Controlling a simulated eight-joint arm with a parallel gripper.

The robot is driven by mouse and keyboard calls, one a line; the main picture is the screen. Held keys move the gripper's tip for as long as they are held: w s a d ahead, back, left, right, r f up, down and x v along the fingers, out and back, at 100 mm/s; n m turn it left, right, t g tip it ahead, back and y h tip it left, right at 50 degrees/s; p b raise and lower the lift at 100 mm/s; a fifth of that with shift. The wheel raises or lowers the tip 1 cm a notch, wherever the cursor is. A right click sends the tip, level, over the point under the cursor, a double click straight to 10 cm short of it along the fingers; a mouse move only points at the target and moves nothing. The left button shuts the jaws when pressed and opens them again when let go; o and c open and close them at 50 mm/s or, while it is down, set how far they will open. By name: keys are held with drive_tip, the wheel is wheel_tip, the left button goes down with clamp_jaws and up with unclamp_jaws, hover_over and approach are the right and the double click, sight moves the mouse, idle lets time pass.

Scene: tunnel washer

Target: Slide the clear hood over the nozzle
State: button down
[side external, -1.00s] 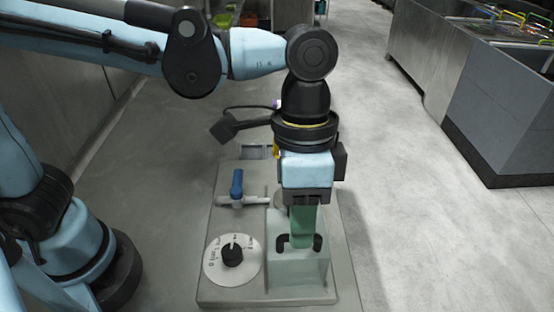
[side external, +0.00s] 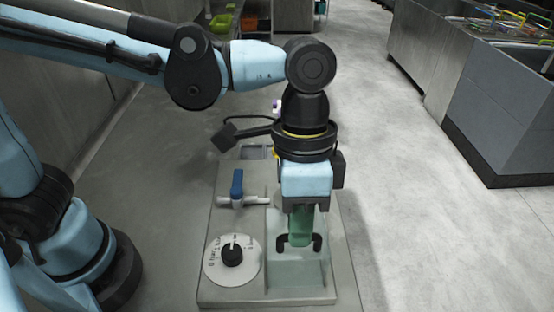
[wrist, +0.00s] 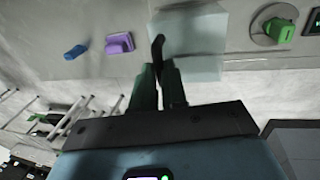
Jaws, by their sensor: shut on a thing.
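The clear hood (side external: 310,278) is a see-through box at the front right of a grey board. Its black handle (side external: 283,243) faces the camera. My gripper (side external: 300,240) points down with its green fingers shut on the handle. The wrist view also shows the pale hood (wrist: 200,35), the dark handle (wrist: 158,45) and my gripper's fingers (wrist: 160,85). I cannot tell whether the hood touches the board. No nozzle shows clearly; a white pipe end runs behind the hood's upper left.
The grey board (side external: 212,288) carries a blue-handled valve (side external: 237,185) and a white dial (side external: 222,272) with a black knob, left of the hood. The wrist view shows a purple block (wrist: 118,42) and a green knob (wrist: 280,30). Floor to the right is clear.

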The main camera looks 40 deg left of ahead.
drive_tip(key=shift+a, duration=0.1)
drive_tip(key=w+a, duration=0.9)
drive_tip(key=w, duration=0.1)
drive_tip(key=shift+a, duration=0.4)
drive_tip(key=c, duration=1.2)
unclamp_jaws()
drive_tip(key=shift+o, duration=0.2)
drive_tip(key=shift+r, duration=0.15)
wheel_tip(320, 180, up, 12)
drive_tip(key=w+a, duration=0.1)
drive_tip(key=shift+w+a+f, duration=0.2)
drive_tip(key=shift+w+a, duration=0.1)
drive_tip(key=shift+a, duration=0.1)
